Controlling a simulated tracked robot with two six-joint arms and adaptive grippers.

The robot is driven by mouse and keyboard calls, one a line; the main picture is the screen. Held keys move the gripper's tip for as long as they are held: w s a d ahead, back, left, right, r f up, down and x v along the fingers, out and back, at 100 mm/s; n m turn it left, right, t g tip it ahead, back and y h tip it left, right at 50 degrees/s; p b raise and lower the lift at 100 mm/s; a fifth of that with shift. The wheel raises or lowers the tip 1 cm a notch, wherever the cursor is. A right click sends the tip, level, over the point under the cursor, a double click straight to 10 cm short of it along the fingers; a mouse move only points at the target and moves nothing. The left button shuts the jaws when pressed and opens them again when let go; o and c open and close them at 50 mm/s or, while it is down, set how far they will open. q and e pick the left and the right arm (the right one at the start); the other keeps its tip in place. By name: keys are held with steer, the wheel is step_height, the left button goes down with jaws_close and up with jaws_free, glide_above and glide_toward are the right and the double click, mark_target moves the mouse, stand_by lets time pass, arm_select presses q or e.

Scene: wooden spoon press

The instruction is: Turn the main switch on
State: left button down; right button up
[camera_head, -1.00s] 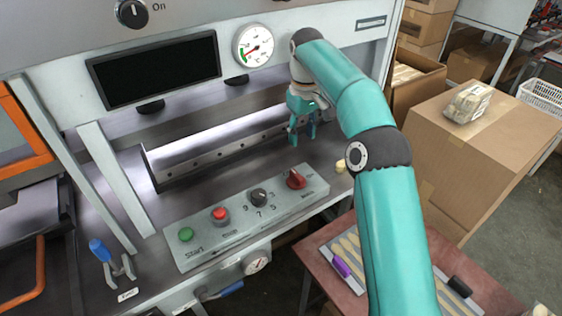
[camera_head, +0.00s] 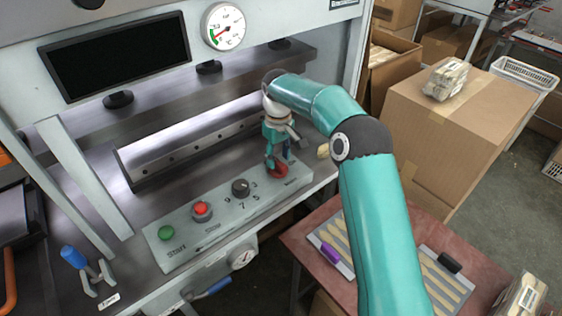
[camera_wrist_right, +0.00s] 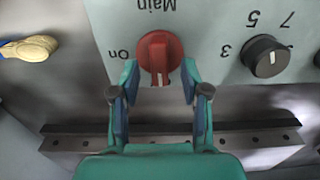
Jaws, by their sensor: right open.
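The main switch is a red rotary knob (camera_head: 278,171) at the right end of the sloped control panel (camera_head: 215,228). In the right wrist view the red knob (camera_wrist_right: 160,50) sits under upside-down "Main" lettering. Its white mark points down in that picture, while the "On" label is to its left. My right gripper (camera_head: 279,160) is open just over the knob. In the wrist view its two fingers (camera_wrist_right: 159,76) stand either side of the knob's lower part, with a visible gap. Contact cannot be told. My left gripper is out of view.
A black numbered dial (camera_head: 241,187), a red button (camera_head: 202,210) and a green button (camera_head: 166,232) line the panel left of the switch. The long metal press bar (camera_head: 190,150) lies behind. A wooden spoon end (camera_wrist_right: 28,48) shows beside the panel in the wrist view.

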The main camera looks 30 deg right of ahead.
steer(key=shift+f, duration=1.2)
jaws_close()
steer(key=shift+d+r, duration=0.1)
